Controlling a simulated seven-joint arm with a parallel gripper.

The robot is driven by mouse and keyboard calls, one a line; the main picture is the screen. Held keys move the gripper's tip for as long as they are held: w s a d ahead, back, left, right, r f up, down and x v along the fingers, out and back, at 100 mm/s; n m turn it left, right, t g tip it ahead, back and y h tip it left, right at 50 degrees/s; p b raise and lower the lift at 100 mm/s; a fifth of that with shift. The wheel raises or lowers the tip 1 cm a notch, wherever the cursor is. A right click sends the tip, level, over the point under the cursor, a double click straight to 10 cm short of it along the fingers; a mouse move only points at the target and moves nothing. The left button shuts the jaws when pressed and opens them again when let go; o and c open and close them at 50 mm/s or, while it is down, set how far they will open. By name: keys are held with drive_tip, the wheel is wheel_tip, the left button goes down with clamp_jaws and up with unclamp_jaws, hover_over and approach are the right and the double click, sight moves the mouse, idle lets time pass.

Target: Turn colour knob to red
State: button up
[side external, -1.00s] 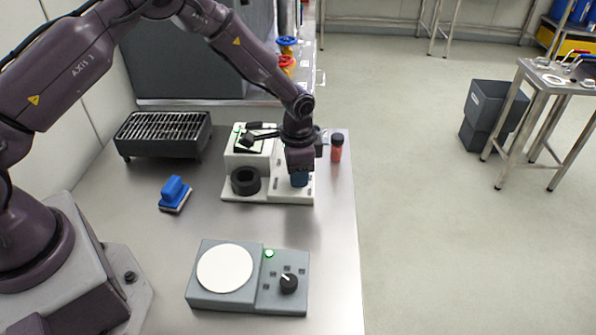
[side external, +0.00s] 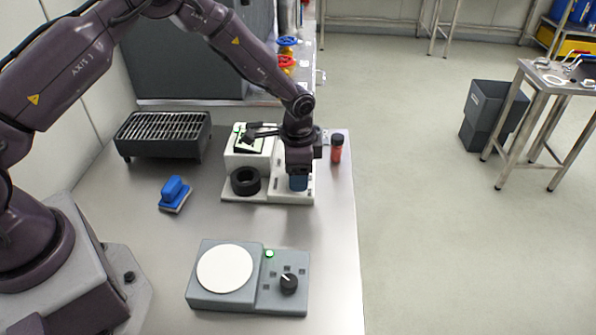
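A grey device (side external: 243,300) at the front of the bench has a black knob (side external: 289,283) with a pale pointer mark, and small dark marks around it. A white machine (side external: 275,193) stands farther back, with a black ring (side external: 245,181) on its left side. My gripper (side external: 300,178) points down over the right part of this machine. The fingertips are too small and hidden to show open or shut. I see no red mark at either knob or blue part.
The grey device carries a white disc (side external: 225,268) and a lit green lamp (side external: 269,253). A red, dark-capped jar (side external: 336,149) stands right of my gripper. A blue-handled brush (side external: 174,194) and a grill (side external: 164,135) are at left. The bench between the devices is clear.

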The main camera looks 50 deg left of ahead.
wheel_tip(320, 180, up, 13)
idle(0.6)
